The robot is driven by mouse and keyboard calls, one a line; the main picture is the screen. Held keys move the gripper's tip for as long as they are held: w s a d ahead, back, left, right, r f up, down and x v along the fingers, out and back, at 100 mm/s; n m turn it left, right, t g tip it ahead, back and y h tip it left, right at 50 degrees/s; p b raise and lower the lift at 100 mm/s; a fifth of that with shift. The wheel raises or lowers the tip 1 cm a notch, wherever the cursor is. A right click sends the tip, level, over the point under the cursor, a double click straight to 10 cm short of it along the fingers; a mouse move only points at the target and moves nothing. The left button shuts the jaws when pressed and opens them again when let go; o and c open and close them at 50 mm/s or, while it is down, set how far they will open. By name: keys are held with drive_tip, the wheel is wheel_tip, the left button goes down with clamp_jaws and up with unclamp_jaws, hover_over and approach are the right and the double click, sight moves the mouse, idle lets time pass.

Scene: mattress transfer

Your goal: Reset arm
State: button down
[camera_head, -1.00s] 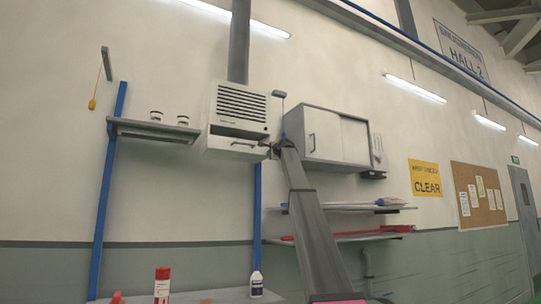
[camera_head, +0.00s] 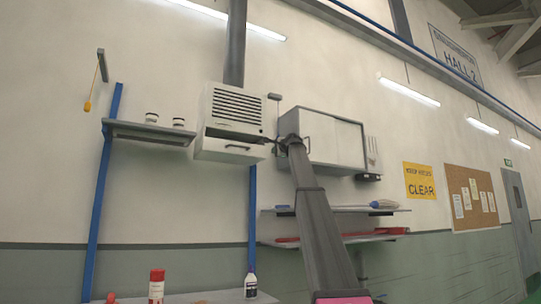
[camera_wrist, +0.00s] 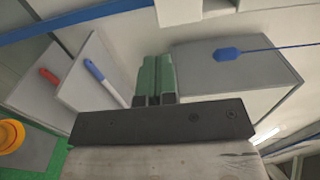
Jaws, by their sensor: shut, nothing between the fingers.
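My gripper (camera_head: 277,141) is raised in front of the wall, between the grey vented unit (camera_head: 232,118) and the grey cabinet (camera_head: 336,139) in the head view. In the wrist view my gripper (camera_wrist: 155,99) shows its two green fingers side by side, closed together with nothing between them. My dark arm reaches up to it from the lower right of the head view. The vented unit's lower drawer front (camera_head: 228,149) stands close to the left of the fingertips; whether they touch cannot be told.
Shelves (camera_head: 375,211) with a blue-ended item and a red item hang below the cabinet. A small shelf (camera_head: 148,133) with two jars is at left. A red bottle (camera_head: 156,287) and white bottle (camera_head: 250,286) stand low. A blue pull handle (camera_wrist: 226,54) hangs near my gripper.

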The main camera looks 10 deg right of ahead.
wheel_tip(320, 180, down, 39)
drive_tip(key=a+n+g+h, duration=0.1)
drive_tip(key=a+n+g, duration=0.1)
drive_tip(key=n+g, duration=0.15)
drive_tip(key=s+a+f+n+g+h, duration=0.15)
drive_tip(key=s+f, duration=0.25)
drive_tip(key=f, duration=1.2)
drive_tip(key=s+a+f+n+g, duration=0.1)
drive_tip(key=s+f+g, duration=0.2)
drive_tip(key=f, duration=1.3)
drive_tip(key=s+a+f+n+g+h, duration=0.1)
drive_tip(key=s+f+n+g, duration=0.1)
drive_tip(key=s+f, duration=0.8)
drive_tip(key=s+a+f+n+g, duration=0.15)
drive_tip(key=s+f, duration=0.55)
drive_tip(key=f, duration=0.7)
drive_tip(key=s+f+n+g+h, duration=0.1)
drive_tip(key=s+f+n+g, duration=0.1)
drive_tip(key=s+f, duration=0.7)
drive_tip(key=s+f+n+g+h, duration=0.1)
drive_tip(key=s+f+n+g, duration=0.2)
drive_tip(key=s+f, duration=0.6)
drive_tip(key=s, duration=0.8)
drive_tip(key=shift+s+a+f+g, duration=0.15)
drive_tip(key=shift+f+g, duration=0.1)
drive_tip(key=shift+g, duration=0.1)
